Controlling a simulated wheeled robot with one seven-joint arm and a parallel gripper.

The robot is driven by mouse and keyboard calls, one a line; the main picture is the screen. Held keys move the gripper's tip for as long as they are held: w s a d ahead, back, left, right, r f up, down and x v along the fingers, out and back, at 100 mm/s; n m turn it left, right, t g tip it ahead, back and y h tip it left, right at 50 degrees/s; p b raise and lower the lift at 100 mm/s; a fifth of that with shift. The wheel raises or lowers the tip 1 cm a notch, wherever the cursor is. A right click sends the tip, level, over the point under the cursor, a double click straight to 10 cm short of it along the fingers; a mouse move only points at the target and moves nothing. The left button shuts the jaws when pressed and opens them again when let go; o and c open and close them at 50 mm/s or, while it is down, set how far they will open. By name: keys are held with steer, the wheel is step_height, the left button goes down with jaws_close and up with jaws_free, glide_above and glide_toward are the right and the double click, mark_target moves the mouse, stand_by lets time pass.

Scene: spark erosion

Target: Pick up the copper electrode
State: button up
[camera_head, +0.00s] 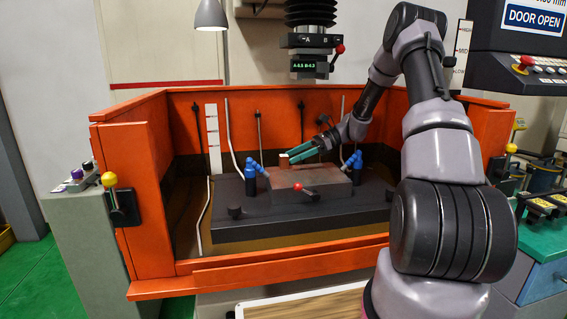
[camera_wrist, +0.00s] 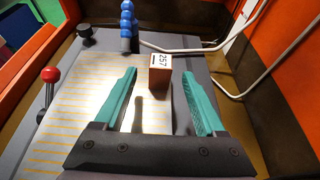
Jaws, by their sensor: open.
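The copper electrode is a small brown block with a pale top marked 257. In the wrist view the electrode (camera_wrist: 159,82) stands on a pale plate with yellow stripes (camera_wrist: 85,95). In the head view the electrode (camera_head: 283,161) is a small block at the back of the plate. My gripper (camera_wrist: 159,72) has its two teal fingers spread wide, one on each side of the electrode in the picture, with visible gaps on both sides. In the head view my gripper (camera_head: 291,155) reaches in from the right, its tips close to the electrode. Exact height and depth between them are unclear.
The plate sits on a dark table (camera_head: 235,228) inside an orange-walled tank (camera_head: 150,155). Blue nozzles (camera_head: 250,172) stand beside it, one close behind the electrode in the wrist view. A red-knobbed lever (camera_head: 298,187) is at the front. A machine head (camera_head: 309,55) hangs above.

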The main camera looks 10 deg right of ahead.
mark_target(276, 169)
steer(key=x, duration=0.7)
steer(key=shift+a+r, duration=0.1)
steer(key=shift+a, duration=0.1)
jaws_close()
